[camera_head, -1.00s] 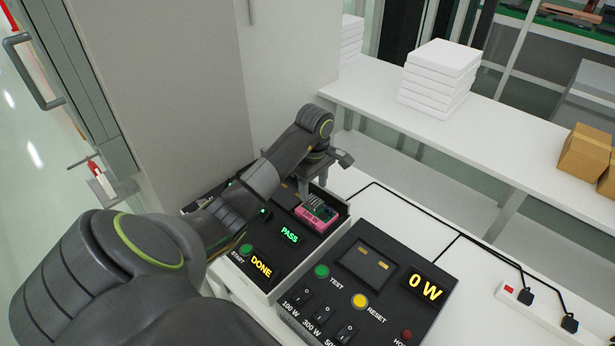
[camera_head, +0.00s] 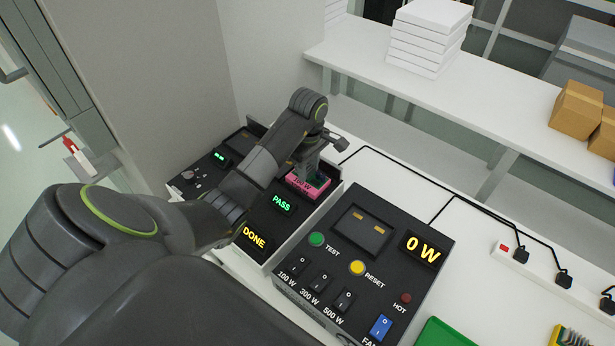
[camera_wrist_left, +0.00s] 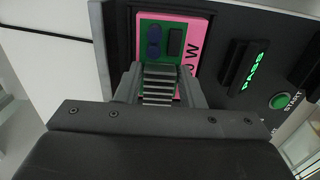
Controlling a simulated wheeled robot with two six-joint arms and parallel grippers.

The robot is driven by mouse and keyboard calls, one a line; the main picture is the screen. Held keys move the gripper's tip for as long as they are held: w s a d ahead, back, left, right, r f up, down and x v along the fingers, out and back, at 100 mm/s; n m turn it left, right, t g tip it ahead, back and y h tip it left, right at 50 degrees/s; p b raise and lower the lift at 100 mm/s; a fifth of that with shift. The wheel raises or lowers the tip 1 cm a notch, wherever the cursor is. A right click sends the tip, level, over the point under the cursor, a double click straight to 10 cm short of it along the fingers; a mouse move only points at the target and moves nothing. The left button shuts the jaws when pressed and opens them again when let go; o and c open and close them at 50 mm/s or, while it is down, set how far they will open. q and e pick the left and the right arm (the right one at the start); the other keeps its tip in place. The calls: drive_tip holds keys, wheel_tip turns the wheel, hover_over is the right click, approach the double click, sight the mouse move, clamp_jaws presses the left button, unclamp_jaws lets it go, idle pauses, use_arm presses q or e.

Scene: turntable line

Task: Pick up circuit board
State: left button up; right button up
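The circuit board (camera_head: 308,188) is a pink plate marked 100 W with a green board and a grey ribbed heat sink. It sits in the black tester (camera_head: 262,222) whose displays read PASS and DONE. In the left wrist view the board (camera_wrist_left: 198,28) is straight ahead, with the heat sink (camera_wrist_left: 158,86) between the fingers. My left gripper (camera_head: 304,172) is down at the board, and its fingers (camera_wrist_left: 158,92) stand close on both sides of the heat sink. Whether they press on it cannot be told. My right gripper is not in view.
A second black tester (camera_head: 372,262) with switches and a 0 W display stands to the right. A green tray edge (camera_head: 445,334) shows at the bottom. A grey cabinet wall (camera_head: 130,85) is behind my arm. A shelf (camera_head: 450,120) with white boxes (camera_head: 428,36) runs behind.

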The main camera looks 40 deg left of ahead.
use_arm(q)
clamp_jaws()
